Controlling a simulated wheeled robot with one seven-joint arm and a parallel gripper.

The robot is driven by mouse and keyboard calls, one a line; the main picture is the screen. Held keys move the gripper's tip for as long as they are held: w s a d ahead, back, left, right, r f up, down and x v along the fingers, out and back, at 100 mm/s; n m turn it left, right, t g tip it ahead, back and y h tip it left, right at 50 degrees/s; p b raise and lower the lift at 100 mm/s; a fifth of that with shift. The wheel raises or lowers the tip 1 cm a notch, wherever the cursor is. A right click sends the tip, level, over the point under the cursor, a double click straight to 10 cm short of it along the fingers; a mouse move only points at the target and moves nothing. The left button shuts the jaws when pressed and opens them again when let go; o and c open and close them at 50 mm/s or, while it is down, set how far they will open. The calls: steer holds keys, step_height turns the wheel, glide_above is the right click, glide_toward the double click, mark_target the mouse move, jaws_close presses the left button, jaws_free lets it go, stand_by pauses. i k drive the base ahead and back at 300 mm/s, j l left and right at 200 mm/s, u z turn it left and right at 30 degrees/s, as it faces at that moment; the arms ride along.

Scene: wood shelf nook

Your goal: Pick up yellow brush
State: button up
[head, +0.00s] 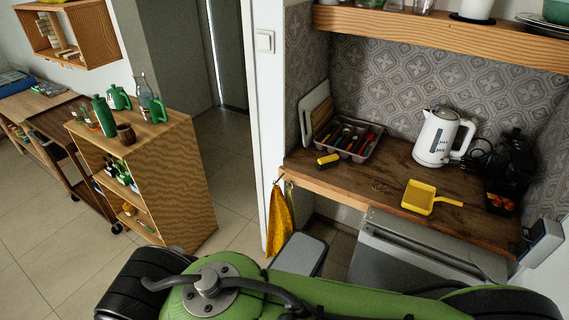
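A small yellow object with a dark end, which looks like the yellow brush (327,160), lies on the wooden counter (385,185) near its left front. It is just in front of the utensil tray; its bristles cannot be made out. A yellow dustpan-like scoop (420,196) with a handle pointing right lies farther right, near the counter's front edge. My green and black arm links cross the bottom of the head view. My gripper is not in view, so whether it holds anything cannot be seen.
A utensil tray (368,151) and a white kettle (438,137) stand at the back of the counter, with a black appliance (512,160) at right. A yellow cloth (281,222) hangs at the left end. A wooden shelf unit (172,185) stands left; floor between is clear.

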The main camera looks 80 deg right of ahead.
mark_target(324, 162)
steer(key=i+j+z, duration=0.15)
steer(key=i, duration=0.35)
steer(key=i+j+z, duration=0.1)
steer(key=i+j, duration=0.25)
steer(key=i+l+z, duration=0.15)
steer(key=z, duration=0.3)
steer(key=i+l+z, duration=0.1)
steer(key=i+z, duration=0.2)
steer(key=z, duration=0.15)
steer(key=i+z, duration=0.25)
steer(key=z, duration=0.2)
steer(key=i+j+z, duration=0.1)
steer(key=z, duration=0.35)
steer(key=i+j+z, duration=0.2)
steer(key=i+z, duration=0.25)
steer(key=i+l+z, duration=0.15)
steer(key=z, duration=0.3)
steer(key=i+z, duration=0.65)
steer(key=z, duration=0.25)
steer(key=i+j+z, duration=0.25)
steer(key=z, duration=0.2)
steer(key=i+j+z, duration=0.2)
steer(key=z, duration=0.25)
